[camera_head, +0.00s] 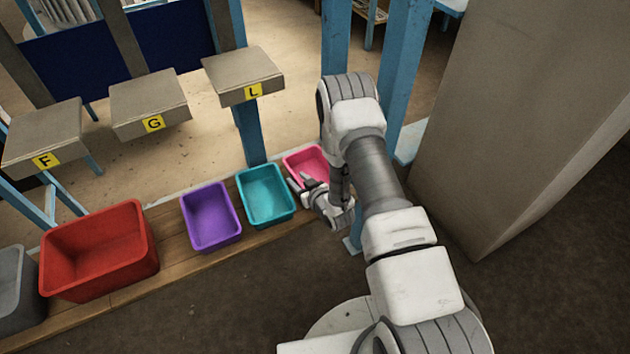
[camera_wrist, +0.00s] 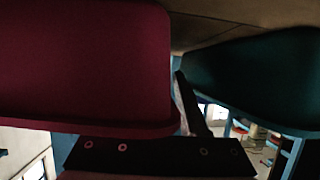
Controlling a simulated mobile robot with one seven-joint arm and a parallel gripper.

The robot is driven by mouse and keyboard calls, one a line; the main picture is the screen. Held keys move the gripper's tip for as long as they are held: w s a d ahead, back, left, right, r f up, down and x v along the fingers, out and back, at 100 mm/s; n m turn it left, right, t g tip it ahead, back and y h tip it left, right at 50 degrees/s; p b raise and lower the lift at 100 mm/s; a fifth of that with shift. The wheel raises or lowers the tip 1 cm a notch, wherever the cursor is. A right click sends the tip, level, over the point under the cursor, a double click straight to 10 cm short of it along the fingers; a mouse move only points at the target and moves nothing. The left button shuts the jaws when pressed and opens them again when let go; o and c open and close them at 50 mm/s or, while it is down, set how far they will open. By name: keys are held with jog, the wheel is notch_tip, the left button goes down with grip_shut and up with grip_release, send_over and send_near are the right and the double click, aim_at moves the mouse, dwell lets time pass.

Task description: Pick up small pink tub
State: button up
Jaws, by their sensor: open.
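The small pink tub (camera_head: 305,160) stands at the right end of the row of tubs, partly hidden behind my arm. My gripper (camera_head: 299,181) is open at its near left rim, with the fingers low beside the tub's wall. In the wrist view the pink tub (camera_wrist: 85,60) fills the left side, dark and very close. One finger shows in the gap between it and the teal tub (camera_wrist: 260,75). The other finger is not clear there, and I cannot tell whether either finger touches the pink wall.
The teal tub (camera_head: 265,195) is close on the left, then a purple tub (camera_head: 211,215), a larger red tub (camera_head: 98,250) and a grey tub (camera_head: 15,290), along a wooden plank (camera_head: 165,285). Blue posts stand behind. A big grey block (camera_head: 520,110) is at right.

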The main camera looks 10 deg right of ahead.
grip_shut()
dwell(1.4)
